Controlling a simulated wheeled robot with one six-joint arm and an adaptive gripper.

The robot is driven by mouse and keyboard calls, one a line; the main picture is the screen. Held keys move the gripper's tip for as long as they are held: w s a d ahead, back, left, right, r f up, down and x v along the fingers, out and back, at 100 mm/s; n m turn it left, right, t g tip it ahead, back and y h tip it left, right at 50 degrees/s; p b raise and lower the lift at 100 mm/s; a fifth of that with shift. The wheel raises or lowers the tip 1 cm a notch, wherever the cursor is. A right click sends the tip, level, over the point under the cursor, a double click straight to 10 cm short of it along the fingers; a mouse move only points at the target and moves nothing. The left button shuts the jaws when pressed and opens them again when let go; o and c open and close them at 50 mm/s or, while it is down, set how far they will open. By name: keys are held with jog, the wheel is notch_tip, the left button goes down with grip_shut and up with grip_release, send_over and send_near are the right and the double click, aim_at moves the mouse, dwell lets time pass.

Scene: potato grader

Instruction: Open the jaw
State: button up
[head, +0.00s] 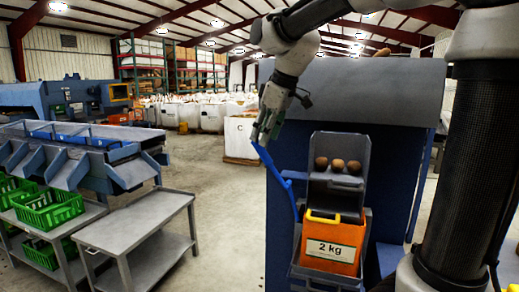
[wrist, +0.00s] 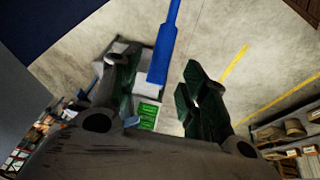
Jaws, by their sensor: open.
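A long blue lever (head: 276,172) rises along the left side of the bagging unit on the blue machine. My gripper (head: 265,128) is at the lever's upper end in the head view. In the wrist view my gripper (wrist: 160,70) is open, and the lever's blue end (wrist: 163,50) shows between its two fingers. I cannot tell whether a finger touches it. An orange bag (head: 330,240) labelled "2 kg" sits in the grey holder below the chute. Which part is the jaw, and how it stands, I cannot tell.
Several potatoes (head: 338,164) lie in the grey chute above the bag. The blue machine (head: 385,110) stands behind. A grey cart (head: 140,232) and green crates (head: 48,209) are at the left. The concrete floor (head: 215,185) between is clear.

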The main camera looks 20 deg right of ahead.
aim_at(260, 149)
jog(key=x, duration=0.5)
jog(key=shift+w+a+f, duration=0.1)
jog(key=shift+f, duration=0.2)
grip_shut()
